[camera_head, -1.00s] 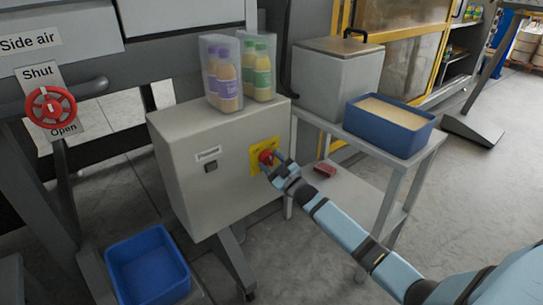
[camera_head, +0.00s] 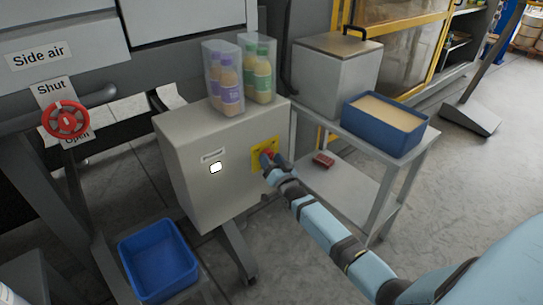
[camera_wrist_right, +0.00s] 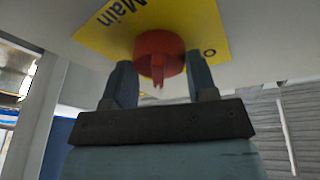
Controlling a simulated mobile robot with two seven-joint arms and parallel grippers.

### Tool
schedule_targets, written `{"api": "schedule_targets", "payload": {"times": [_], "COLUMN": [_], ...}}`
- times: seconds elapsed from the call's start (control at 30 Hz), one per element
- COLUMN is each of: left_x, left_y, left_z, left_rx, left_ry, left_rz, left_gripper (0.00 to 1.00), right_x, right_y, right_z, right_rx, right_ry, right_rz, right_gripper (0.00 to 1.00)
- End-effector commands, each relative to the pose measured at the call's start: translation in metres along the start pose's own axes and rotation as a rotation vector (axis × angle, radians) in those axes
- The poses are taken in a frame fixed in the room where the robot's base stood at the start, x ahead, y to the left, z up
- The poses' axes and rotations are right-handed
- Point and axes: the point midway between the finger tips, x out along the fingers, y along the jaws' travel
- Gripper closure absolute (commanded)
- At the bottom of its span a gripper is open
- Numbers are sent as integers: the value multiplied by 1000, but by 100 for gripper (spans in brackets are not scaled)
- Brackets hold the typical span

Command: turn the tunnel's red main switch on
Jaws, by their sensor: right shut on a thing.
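The red main switch (camera_wrist_right: 160,52) is a round knob on a yellow plate (camera_wrist_right: 100,32) lettered "Main", on the front of a grey cabinet (camera_head: 205,190). My right gripper (camera_wrist_right: 157,80) has a finger on each side of the knob and is shut on it. In the head view the right gripper (camera_head: 272,164) covers part of the knob. My left gripper is not in view.
Two clear packs of bottles (camera_head: 223,80) stand on the cabinet. A blue bin (camera_head: 158,262) is below. To the right, a grey stand holds a lidded box (camera_head: 335,80) and a blue tray (camera_head: 372,142). A red valve wheel (camera_head: 65,120) is at the left.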

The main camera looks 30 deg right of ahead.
Motion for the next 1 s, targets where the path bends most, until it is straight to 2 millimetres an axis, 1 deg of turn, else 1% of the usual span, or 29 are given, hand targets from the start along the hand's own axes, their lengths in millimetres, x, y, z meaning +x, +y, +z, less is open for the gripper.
{"api": "schedule_targets", "payload": {"times": [0.13, 0.33, 0.9, 0.93, 0.97, 1.0], "left_x": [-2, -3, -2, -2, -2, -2], "left_y": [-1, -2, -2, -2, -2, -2], "left_z": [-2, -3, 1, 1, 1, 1], "left_rx": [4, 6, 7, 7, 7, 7], "left_ry": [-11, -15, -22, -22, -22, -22], "left_rz": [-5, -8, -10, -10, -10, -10], "left_gripper": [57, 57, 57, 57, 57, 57], "right_x": [0, 0, 0, 0, 0, 0], "right_y": [0, 0, 1, 1, 1, 1], "right_z": [-2, -1, 0, 0, 0, 0], "right_rx": [80, 147, 176, 176, 176, 176], "right_ry": [-7, -13, -15, -15, -15, -15], "right_rz": [24, 43, 51, 51, 51, 51], "right_gripper": [71, 71, 71, 45, 38, 29]}}
